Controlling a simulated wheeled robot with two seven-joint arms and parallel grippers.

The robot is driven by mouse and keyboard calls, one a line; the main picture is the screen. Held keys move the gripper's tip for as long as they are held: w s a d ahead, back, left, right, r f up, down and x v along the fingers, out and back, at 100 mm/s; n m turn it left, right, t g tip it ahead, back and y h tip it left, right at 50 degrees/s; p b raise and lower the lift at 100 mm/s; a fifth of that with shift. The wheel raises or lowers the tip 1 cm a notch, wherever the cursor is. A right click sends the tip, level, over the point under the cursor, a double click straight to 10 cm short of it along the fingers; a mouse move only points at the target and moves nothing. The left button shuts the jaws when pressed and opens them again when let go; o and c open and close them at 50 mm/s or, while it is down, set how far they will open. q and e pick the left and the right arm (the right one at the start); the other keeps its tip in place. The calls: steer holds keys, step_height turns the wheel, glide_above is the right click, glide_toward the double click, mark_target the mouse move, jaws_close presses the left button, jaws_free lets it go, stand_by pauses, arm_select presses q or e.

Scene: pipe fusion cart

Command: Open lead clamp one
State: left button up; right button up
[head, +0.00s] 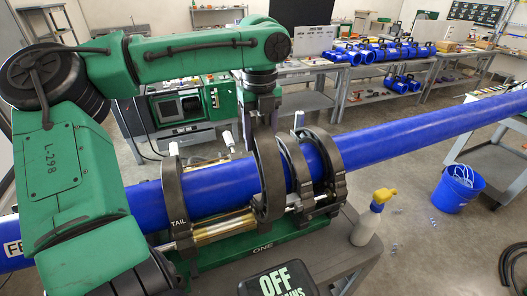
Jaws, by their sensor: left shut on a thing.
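Lead clamp one (269,180) is a dark ring around the blue pipe (218,190), above the green base marked ONE. My left gripper (262,122) points straight down at the top of this clamp and is shut on a part of it. The gripped part is mostly hidden by the fingers. The ring stands upright near the pipe; I cannot tell whether its upper half is lifted. Two more dark clamps (328,160) stand close together just to its right. My right gripper is not in view.
The tail clamp (172,205) stands to the left. A yellow-topped spray bottle (366,225) and a black OFF sign (279,283) are in front. A blue bucket (457,188) stands on the floor at right. Benches with blue fittings (375,52) line the back.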

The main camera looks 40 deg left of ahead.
mark_target(269, 154)
arm_select(q)
steer(key=shift+s+d, duration=0.15)
steer(key=shift+d, duration=0.05)
steer(key=shift+d, duration=0.15)
steer(key=shift+s+d+f, duration=0.1)
steer(key=shift+s+d, duration=0.25)
steer(key=shift+d, duration=0.25)
steer(key=shift+s+d+f, duration=0.1)
steer(key=shift+s+d, duration=0.2)
steer(key=shift+d, duration=0.35)
steer(key=shift+s+d, duration=0.35)
steer(key=shift+d, duration=0.25)
steer(key=shift+s+d+f, duration=0.25)
steer(key=shift+s+d, duration=0.15)
steer(key=shift+d, duration=0.35)
steer(key=shift+s+d+f, duration=0.2)
steer(key=shift+s+d, duration=0.2)
steer(key=shift+d, duration=0.35)
steer(key=o, duration=1.4)
steer(key=shift+r, duration=0.1)
steer(key=shift+d, duration=0.1)
steer(key=shift+r, duration=3.5)
